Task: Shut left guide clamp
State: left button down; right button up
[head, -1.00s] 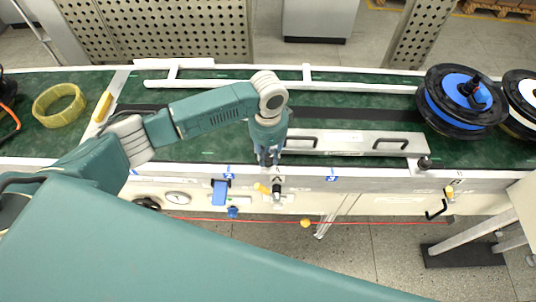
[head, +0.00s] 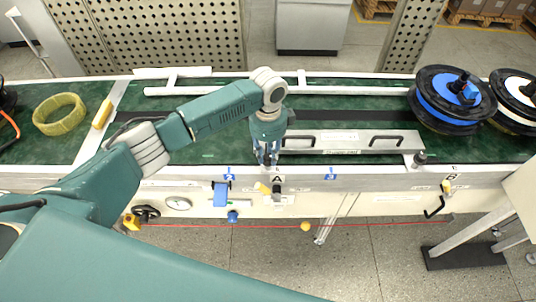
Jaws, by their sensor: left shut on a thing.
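My left gripper (head: 267,161) points down at the front edge of the conveyor, above the label A. It is shut at the left end of the grey guide bar (head: 350,142), where the left guide clamp sits. The fingers hide most of that clamp, so I cannot tell its handle position. My right gripper is not in view.
Black reels with a blue hub (head: 450,98) and a white hub (head: 519,98) stand at the right of the green belt. A yellow ring (head: 59,113) lies at the left. A blue-handled device (head: 220,194) and a red cord (head: 270,226) are on the front.

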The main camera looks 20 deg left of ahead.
aim_at(267, 156)
pick_arm(q)
jog(key=shift+a, duration=0.15)
jog(key=shift+w, duration=0.1)
jog(key=c, duration=1.7)
grip_release()
jog(key=shift+o, duration=1.2)
jog(key=shift+r, duration=0.25)
notch_tip(267, 156, up, 12)
jog(key=shift+f, duration=0.2)
